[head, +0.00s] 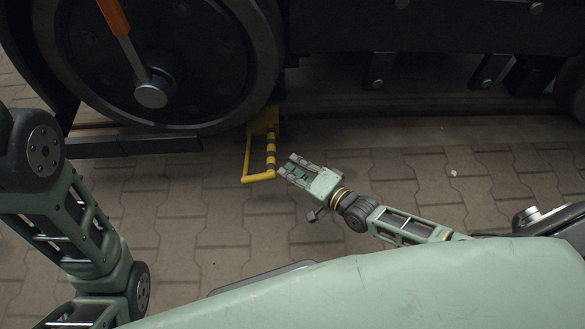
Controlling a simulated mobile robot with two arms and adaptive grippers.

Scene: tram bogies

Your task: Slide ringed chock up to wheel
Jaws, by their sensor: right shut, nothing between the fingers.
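The yellow chock (262,123) sits on the ground at the lower right of the big dark wheel (205,70). Its long yellow handle frame reaches toward me, and one bar (270,150) carries dark rings. The chock's block is right beside the wheel's rim; I cannot tell whether they touch. My right gripper (285,167) is shut and empty, its fingertips just right of the near end of the handle. I cannot tell whether it touches the handle. Of my left arm, only links show at the left; its gripper is out of view.
A rod with an orange handle (113,15) and a round grey end stands in front of the wheel. A dark rail (130,146) runs below the wheel. The dark bogie frame (420,35) spans the upper right. Bare paving (420,180) lies free around the gripper.

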